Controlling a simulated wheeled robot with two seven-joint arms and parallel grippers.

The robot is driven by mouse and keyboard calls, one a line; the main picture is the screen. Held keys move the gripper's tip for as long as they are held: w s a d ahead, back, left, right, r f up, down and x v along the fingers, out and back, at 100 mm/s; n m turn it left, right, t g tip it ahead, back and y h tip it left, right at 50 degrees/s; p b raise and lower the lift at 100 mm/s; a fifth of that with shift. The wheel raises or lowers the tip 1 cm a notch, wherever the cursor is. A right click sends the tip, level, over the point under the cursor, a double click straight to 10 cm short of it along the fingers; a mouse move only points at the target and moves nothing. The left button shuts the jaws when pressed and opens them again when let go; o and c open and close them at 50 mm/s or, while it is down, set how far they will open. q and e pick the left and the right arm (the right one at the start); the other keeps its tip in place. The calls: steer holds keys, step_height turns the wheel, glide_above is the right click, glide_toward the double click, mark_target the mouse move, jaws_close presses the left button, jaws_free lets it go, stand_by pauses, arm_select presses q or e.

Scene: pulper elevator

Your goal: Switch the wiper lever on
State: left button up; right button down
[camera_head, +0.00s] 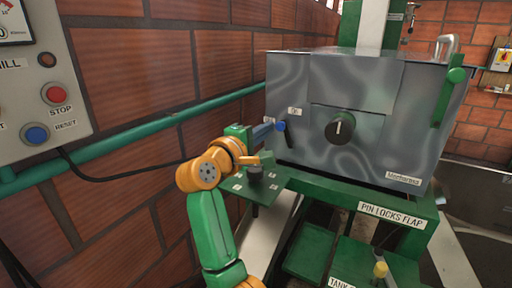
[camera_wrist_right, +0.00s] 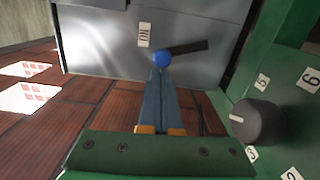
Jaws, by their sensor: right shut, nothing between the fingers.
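The wiper lever (camera_head: 288,138) is on the front of the grey metal box, below a white "On" label (camera_head: 294,111). It is a short dark bar with a blue round end, and the bar points down from the blue end, away from the label. In the wrist view the dark bar (camera_wrist_right: 187,47) runs right from the blue ball, and the "ON" label (camera_wrist_right: 144,35) is on the other side. My right gripper (camera_head: 274,128) is shut and empty. Its blue fingertips (camera_wrist_right: 162,70) are at the blue ball; I cannot tell whether they touch. My left gripper is out of view.
A black round knob (camera_head: 340,127) is right of the lever on the box. A green panel with a dark dial (camera_head: 255,173) lies just under my right gripper. A control box (camera_head: 40,85) and green pipe (camera_head: 130,130) are on the brick wall at left.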

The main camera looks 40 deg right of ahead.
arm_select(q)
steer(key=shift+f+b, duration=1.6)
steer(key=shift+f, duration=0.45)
arm_select(e)
steer(key=shift+s+d+r+m, duration=0.2)
steer(key=shift+s+m, duration=0.15)
steer(key=shift+m, duration=0.3)
steer(key=shift+s+d+r+m, duration=0.15)
steer(key=shift+s+m, duration=0.15)
steer(key=shift+m, duration=0.35)
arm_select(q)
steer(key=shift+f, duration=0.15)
arm_select(e)
steer(key=shift+r, duration=0.1)
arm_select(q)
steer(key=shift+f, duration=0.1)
arm_select(e)
steer(key=shift+s+a, duration=0.1)
arm_select(q)
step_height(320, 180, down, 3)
steer(key=b, duration=0.3)
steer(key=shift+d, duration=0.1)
arm_select(e)
steer(key=v, duration=0.7)
